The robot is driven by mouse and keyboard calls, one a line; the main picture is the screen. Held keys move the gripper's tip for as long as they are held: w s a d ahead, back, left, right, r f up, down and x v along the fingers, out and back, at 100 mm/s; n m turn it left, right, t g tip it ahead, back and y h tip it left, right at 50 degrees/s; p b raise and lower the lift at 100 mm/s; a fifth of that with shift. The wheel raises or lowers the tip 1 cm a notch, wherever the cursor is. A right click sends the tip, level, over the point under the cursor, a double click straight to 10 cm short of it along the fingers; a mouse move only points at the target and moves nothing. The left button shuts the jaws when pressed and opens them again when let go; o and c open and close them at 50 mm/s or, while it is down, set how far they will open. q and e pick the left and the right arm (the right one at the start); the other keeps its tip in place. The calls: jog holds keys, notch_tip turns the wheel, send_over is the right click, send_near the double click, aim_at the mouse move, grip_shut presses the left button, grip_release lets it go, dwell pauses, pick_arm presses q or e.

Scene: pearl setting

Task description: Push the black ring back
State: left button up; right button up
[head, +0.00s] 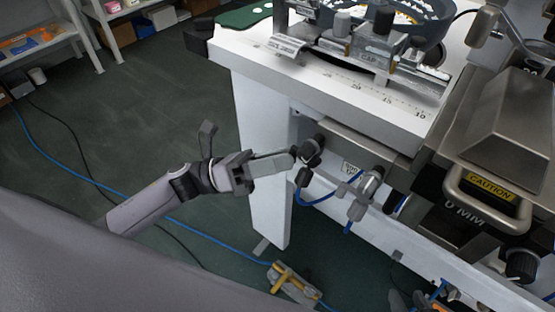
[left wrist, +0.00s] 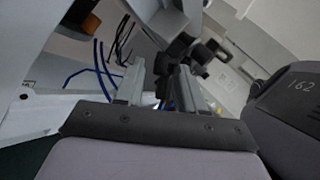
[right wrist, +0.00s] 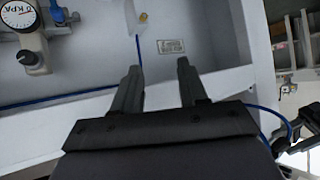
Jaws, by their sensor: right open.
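A black fitting (head: 312,150) sticks out below the table's front edge. I cannot make out clearly which part of it is the ring. My left gripper (head: 292,157) points right, its fingertips close beside the fitting. In the left wrist view, the black fitting (left wrist: 180,50) shows at and beyond the tips of my left fingers, which stand apart; contact cannot be told. My right gripper (right wrist: 157,72) is open and empty, with dark fingers facing a white panel; I cannot make it out in the head view.
The white table (head: 340,90) carries metal fixtures and a large dark ring-shaped part (head: 437,30). A grey regulator (head: 365,190) and blue hoses hang below its edge. A pressure gauge (right wrist: 18,15) shows in the right wrist view. A metal caution-labelled machine (head: 500,120) stands at right.

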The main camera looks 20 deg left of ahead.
pick_arm(q)
jog(key=v, duration=0.7)
jog(key=shift+b, duration=0.35)
pick_arm(e)
jog(key=shift+w+a+r, duration=0.2)
jog(key=shift+w, duration=0.05)
